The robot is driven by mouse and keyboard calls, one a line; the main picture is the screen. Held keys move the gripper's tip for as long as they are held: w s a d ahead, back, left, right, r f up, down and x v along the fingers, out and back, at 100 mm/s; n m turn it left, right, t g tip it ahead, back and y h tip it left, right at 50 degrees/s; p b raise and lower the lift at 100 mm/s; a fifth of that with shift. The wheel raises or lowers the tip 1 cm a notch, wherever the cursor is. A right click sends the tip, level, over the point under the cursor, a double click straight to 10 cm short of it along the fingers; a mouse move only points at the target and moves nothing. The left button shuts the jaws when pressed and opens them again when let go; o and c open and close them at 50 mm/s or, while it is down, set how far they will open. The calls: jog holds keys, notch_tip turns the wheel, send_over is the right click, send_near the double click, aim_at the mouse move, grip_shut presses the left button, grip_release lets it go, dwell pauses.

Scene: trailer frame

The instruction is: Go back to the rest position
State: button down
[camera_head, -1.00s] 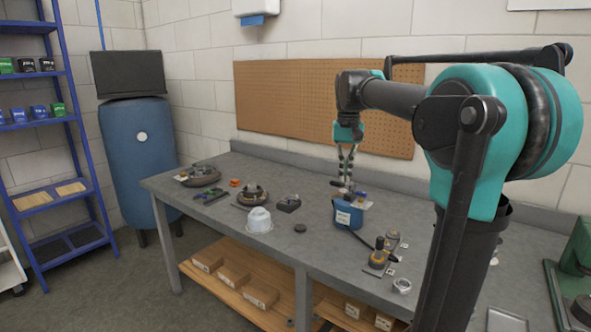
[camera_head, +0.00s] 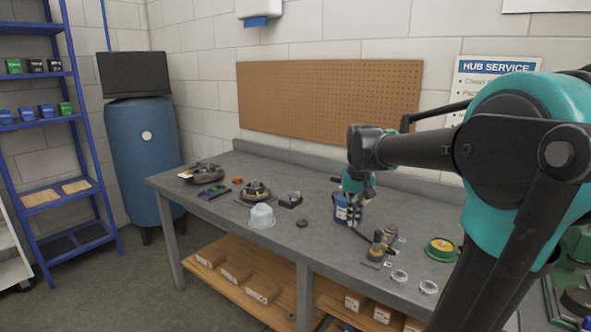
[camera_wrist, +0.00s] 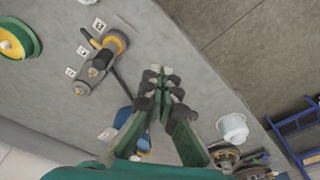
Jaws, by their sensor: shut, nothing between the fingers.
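My gripper (camera_head: 354,214) is over the right half of the grey workbench (camera_head: 235,215) in the head view, pointing down. Its fingers hang in front of a blue container (camera_head: 340,211) and partly hide it. In the wrist view my gripper (camera_wrist: 162,76) has its fingertips close together with nothing held between them. The blue container (camera_wrist: 124,115) shows partly behind the fingers there. I cannot tell the exact height of the fingers above the bench.
A white tub (camera_head: 262,216), hub parts (camera_head: 256,190), a yellow-and-grey fitting (camera_head: 377,246) and a green-rimmed wheel (camera_head: 441,249) stand on the bench. A pegboard (camera_head: 325,97) hangs behind. A blue shelf (camera_head: 62,130) stands at the left, with open floor before it.

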jog(key=s+d+f+t, duration=0.2)
jog(key=s+f, duration=1.5)
jog(key=f, duration=0.2)
jog(key=shift+d+f+n+t, duration=0.2)
jog(key=shift+n+t, duration=0.2)
jog(key=c, duration=2.2)
grip_release()
